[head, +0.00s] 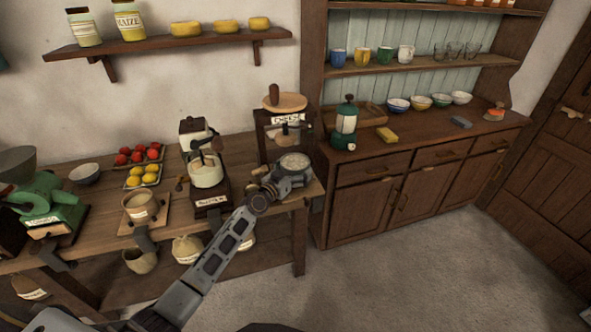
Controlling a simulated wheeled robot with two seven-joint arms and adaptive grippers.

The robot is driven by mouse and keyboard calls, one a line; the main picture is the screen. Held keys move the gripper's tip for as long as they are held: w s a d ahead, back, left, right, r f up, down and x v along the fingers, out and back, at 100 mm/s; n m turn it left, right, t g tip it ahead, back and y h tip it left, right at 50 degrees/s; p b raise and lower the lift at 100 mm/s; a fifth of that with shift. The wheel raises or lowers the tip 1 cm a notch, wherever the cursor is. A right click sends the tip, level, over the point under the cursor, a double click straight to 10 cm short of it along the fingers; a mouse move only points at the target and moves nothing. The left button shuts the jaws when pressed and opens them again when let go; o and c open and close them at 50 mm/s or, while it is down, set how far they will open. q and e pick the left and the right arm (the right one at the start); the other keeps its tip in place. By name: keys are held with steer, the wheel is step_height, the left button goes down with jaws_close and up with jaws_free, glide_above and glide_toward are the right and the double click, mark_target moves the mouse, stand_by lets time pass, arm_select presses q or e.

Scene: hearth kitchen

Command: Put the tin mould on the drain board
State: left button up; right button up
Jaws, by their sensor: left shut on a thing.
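My left gripper (281,180) is at the end of the grey arm, over the right end of the long wooden bench. It is shut on a round grey-rimmed thing with a pale top, which looks like the tin mould (294,163). The fingers are mostly hidden, and I cannot tell the gap between mould and bench. I cannot pick out the drain board for certain; a small wooden board (162,222) under a cream pot lies on the bench. My right gripper is not in view.
A press labelled CHEESE (266,137) stands just behind the gripper. A butter churn (206,172) is to its left, with trays of red (138,155) and yellow fruit beyond. The floor in front is clear.

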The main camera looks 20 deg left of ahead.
mark_target(290, 174)
arm_select(q)
steer(key=o, duration=1.2)
steer(key=shift+r, duration=0.15)
steer(key=shift+v, duration=6)
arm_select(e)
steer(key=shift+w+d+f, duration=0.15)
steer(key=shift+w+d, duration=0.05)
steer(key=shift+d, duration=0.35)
